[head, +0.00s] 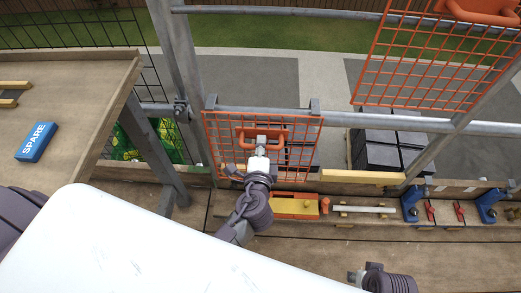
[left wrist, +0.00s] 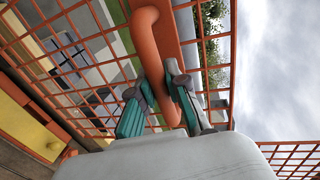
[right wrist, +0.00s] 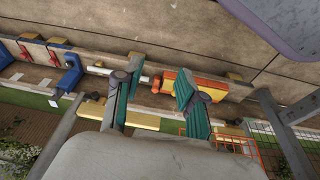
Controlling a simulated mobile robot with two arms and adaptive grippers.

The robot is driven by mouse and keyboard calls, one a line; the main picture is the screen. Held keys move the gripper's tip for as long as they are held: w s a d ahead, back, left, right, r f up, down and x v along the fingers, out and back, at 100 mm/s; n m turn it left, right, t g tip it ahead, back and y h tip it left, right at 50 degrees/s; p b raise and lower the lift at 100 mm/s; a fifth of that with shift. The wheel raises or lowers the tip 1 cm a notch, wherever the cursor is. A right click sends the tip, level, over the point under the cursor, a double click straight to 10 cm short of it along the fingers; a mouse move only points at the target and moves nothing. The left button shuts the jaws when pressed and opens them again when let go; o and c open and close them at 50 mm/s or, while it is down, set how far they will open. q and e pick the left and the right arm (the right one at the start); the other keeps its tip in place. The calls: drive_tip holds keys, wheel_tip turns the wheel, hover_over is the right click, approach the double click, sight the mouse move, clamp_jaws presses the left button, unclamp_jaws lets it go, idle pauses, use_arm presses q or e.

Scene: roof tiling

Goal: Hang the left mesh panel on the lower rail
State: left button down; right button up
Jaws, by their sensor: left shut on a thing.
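The left mesh panel (head: 216,160), an orange wire grid with an orange handle (left wrist: 149,45), stands upright at the lower rail (head: 370,120), a grey tube. My left gripper (head: 262,148) is shut on the handle; its fingers (left wrist: 160,105) lie on both sides of the bar in the left wrist view. Grey hooks (head: 314,105) at the panel's top corners show at the rail's height. I cannot tell whether they bear on the rail. My right gripper (right wrist: 158,100) has its fingers apart, empty, above the plank; only part of it shows at the head view's bottom edge.
Another orange mesh panel (head: 430,60) is at the upper right. A wooden table (head: 75,85) with a blue SPARE block (head: 37,142) stands left. Blue brackets (head: 410,205), a white rod (head: 363,209) and an orange-yellow block (head: 294,206) line the plank. Grey uprights (head: 180,60) flank the panel.

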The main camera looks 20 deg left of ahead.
use_arm(q)
drive_tip(key=shift+w+a+f+b, duration=0.1)
drive_tip(key=shift+w+f+b, duration=0.25)
drive_tip(key=shift+f+b, duration=0.3)
drive_tip(key=shift+w+a+f+b, duration=0.15)
drive_tip(key=shift+w+f+b, duration=0.25)
drive_tip(key=shift+f+b, duration=0.25)
drive_tip(key=shift+w+a+f+b, duration=0.1)
drive_tip(key=shift+w+f+b, duration=0.25)
drive_tip(key=shift+f+b, duration=0.25)
use_arm(e)
drive_tip(key=w+v, duration=0.1)
drive_tip(key=v, duration=0.8)
drive_tip(key=shift+d+r+t, duration=0.2)
drive_tip(key=shift+r+t, duration=0.1)
drive_tip(key=shift+r, duration=0.05)
use_arm(q)
drive_tip(key=shift+f, duration=0.1)
use_arm(e)
drive_tip(key=shift+s, duration=0.1)
use_arm(q)
drive_tip(key=c, duration=1.1)
unclamp_jaws()
